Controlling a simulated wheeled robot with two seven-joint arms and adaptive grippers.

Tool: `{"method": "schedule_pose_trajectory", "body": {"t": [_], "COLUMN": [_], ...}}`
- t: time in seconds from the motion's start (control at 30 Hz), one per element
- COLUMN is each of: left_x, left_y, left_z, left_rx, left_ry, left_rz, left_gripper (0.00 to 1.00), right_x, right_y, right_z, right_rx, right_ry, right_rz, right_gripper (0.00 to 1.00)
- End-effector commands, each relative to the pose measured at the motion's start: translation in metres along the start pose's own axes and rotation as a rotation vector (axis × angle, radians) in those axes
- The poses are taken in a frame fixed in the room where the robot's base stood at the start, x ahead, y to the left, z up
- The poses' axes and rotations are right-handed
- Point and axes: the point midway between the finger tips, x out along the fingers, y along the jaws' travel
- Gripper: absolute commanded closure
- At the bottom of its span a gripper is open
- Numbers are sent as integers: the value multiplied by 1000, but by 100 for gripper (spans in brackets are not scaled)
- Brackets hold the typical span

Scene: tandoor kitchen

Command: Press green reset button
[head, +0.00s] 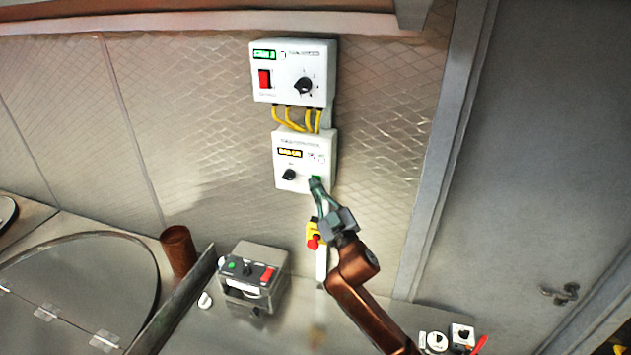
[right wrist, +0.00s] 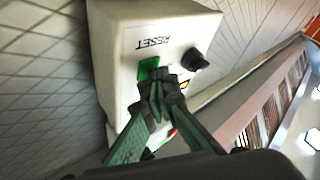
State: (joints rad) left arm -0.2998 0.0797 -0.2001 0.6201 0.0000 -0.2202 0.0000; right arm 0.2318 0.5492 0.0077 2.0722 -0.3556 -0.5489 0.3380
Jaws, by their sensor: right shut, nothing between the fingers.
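The green reset button (right wrist: 148,66) is a green square on the face of the lower white control box (head: 304,150), beside the printed word RESET. In the head view a bit of the button (head: 316,178) shows at the box's lower right. My right gripper (head: 315,183) is shut and empty, its fingertips at the button. In the right wrist view the shut fingertips (right wrist: 158,78) cover the button's lower part. I cannot tell whether they touch or press it. My left gripper is not in view.
An upper white box (head: 292,72) with a red switch and knob hangs above, joined by yellow cables (head: 296,119). A black knob (head: 289,174) sits left of the button. A red emergency stop (head: 313,242) is below. A metal switch box (head: 252,278) stands on the counter.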

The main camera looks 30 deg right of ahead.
Motion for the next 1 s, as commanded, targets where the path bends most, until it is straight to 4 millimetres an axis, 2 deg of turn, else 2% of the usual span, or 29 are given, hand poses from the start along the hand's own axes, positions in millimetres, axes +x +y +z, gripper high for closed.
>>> {"method": "schedule_pose_trajectory", "body": {"t": [0.47,1.0], "left_x": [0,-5], "left_y": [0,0], "left_z": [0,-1], "left_rx": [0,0], "left_ry": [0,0], "left_rz": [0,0], "left_gripper": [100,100], "right_x": [1,-11], "right_y": [1,-8], "right_z": [1,-7], "right_rx": [0,0], "right_ry": [-2,-1], "right_rz": [1,1], "right_gripper": [100,100]}}
